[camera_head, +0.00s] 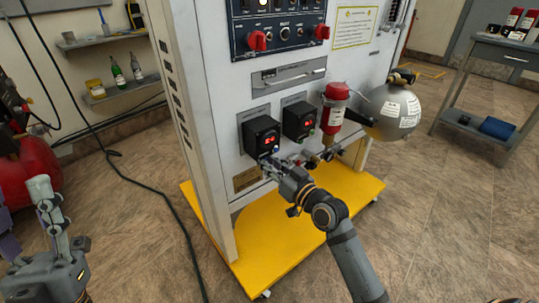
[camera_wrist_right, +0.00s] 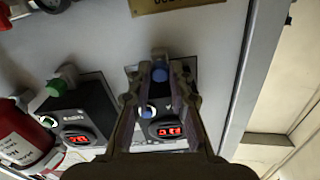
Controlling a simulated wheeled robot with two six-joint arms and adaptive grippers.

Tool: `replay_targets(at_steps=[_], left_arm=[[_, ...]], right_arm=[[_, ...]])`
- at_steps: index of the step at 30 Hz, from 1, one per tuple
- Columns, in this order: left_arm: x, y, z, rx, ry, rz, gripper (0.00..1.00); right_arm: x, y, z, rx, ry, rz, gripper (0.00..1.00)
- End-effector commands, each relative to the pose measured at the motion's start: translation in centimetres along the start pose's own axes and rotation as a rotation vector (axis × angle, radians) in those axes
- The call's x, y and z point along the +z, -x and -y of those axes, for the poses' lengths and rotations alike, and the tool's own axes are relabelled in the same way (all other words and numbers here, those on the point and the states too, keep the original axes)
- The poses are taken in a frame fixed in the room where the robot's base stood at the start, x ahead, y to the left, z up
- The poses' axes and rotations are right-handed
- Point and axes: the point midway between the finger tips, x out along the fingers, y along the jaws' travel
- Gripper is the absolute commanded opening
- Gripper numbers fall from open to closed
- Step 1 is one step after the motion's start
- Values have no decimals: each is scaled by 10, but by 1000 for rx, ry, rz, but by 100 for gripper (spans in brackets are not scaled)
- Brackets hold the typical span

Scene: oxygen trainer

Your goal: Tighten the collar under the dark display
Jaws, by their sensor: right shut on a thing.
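Two dark boxes with lit red digits hang on the white panel: a left display (camera_head: 261,137) and a right display (camera_head: 299,120). In the wrist view, which is upside down, the left one (camera_wrist_right: 165,129) sits between my fingers. My right gripper (camera_head: 270,165) is just under the left display, shut on the collar there. A blue-ended fitting (camera_wrist_right: 160,76) shows between its fingertips; the fingers hide most of the collar. A green-ended fitting (camera_wrist_right: 67,74) is under the other display. My left gripper (camera_head: 28,225) is at the lower left, fingers apart and empty.
The white cabinet stands on a yellow base (camera_head: 270,255). A black cable (camera_head: 165,195) crosses the floor. A side table (camera_head: 497,55) stands at right.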

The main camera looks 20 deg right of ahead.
Motion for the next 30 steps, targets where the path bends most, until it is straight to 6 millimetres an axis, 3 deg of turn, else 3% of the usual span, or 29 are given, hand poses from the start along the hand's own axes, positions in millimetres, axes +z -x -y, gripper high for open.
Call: replay_targets(at_steps=[3,9,20,21,24,26,30], left_arm=[[32,8,2,-11,8,146,40],[64,22,3,-20,17,300,40],[70,25,3,-21,18,327,40],[70,25,3,-21,18,327,40],[70,25,3,-21,18,326,40],[70,25,3,-21,18,326,40],[70,25,3,-21,18,325,40]], right_arm=[[-2,0,0,0,-41,-2,0],[0,0,0,1,-83,-3,0],[0,0,0,0,-90,-3,0],[0,0,0,0,-89,-3,21],[0,0,0,0,-89,-3,35],[0,0,0,0,-88,-3,43],[0,0,0,0,-88,-3,43]])
